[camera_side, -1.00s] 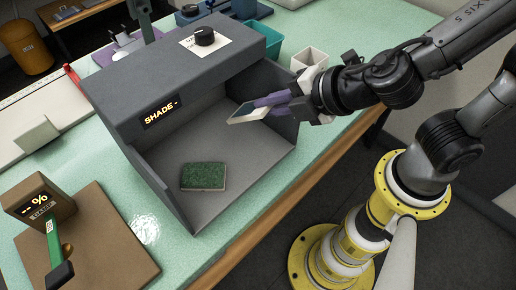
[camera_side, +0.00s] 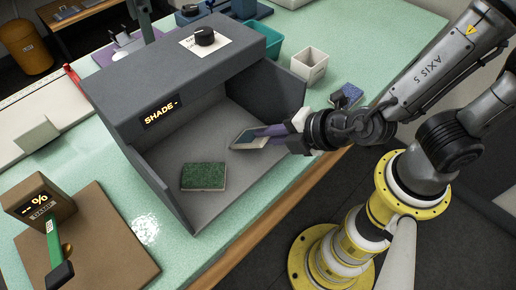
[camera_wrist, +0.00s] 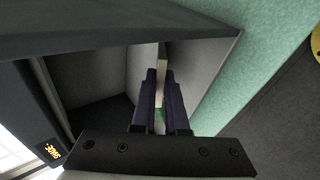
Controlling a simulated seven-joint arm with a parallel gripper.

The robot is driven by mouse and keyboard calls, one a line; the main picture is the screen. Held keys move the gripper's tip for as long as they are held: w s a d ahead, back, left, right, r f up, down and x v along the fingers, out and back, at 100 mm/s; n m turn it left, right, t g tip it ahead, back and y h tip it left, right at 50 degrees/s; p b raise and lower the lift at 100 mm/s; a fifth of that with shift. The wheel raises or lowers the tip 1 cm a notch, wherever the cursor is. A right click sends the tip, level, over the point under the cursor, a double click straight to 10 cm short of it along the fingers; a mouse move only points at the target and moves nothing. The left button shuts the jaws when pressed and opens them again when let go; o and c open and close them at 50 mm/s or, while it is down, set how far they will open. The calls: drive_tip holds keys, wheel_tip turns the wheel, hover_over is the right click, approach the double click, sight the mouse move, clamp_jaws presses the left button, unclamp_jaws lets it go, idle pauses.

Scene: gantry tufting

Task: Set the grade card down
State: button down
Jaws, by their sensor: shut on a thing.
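The grade card (camera_side: 249,138), a flat pale-edged piece with a dark face, is in my gripper (camera_side: 264,134), inside the grey shade booth (camera_side: 215,210). My gripper's purple fingers are shut on its right end. It is low over the booth floor, right of the green tufted sample (camera_side: 204,176); I cannot tell whether it touches the floor. In the wrist view the card (camera_wrist: 161,75) shows edge-on as a thin pale strip between the purple fingers (camera_wrist: 161,90).
The booth's side walls and roof (camera_side: 170,75) surround the card, with the front open. A white bin (camera_side: 310,66), a teal bin (camera_side: 262,40) and a blue tufted piece (camera_side: 347,95) stand right of the booth. A brown board (camera_side: 110,245) lies at front left.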

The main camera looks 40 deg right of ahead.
drive_tip(key=c, duration=1.1)
unclamp_jaws()
